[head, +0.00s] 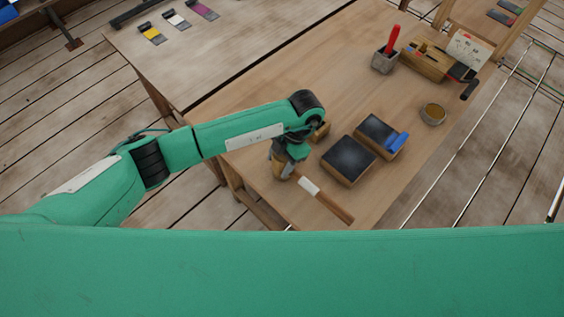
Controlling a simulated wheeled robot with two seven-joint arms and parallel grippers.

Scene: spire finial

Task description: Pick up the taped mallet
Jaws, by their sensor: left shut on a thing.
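The taped mallet (332,204) lies along the near part of the wooden table, with a wooden handle pointing to the lower right and a band of white tape (309,186) around it. My left gripper (287,172) comes down from above at the mallet's upper-left end and is shut on it. The gripper and wrist hide much of that end, so the exact grip on the head or upper handle is unclear. I cannot tell whether the mallet is lifted off the table. My right gripper is not in view.
Two dark-topped blocks (348,160) stand right of the gripper, one with a blue item (397,141) on it. Behind are a round tin (433,114), a grey holder (384,62) with a red-handled tool (392,39), and a wooden toolbox (425,62). The table's left-middle is clear.

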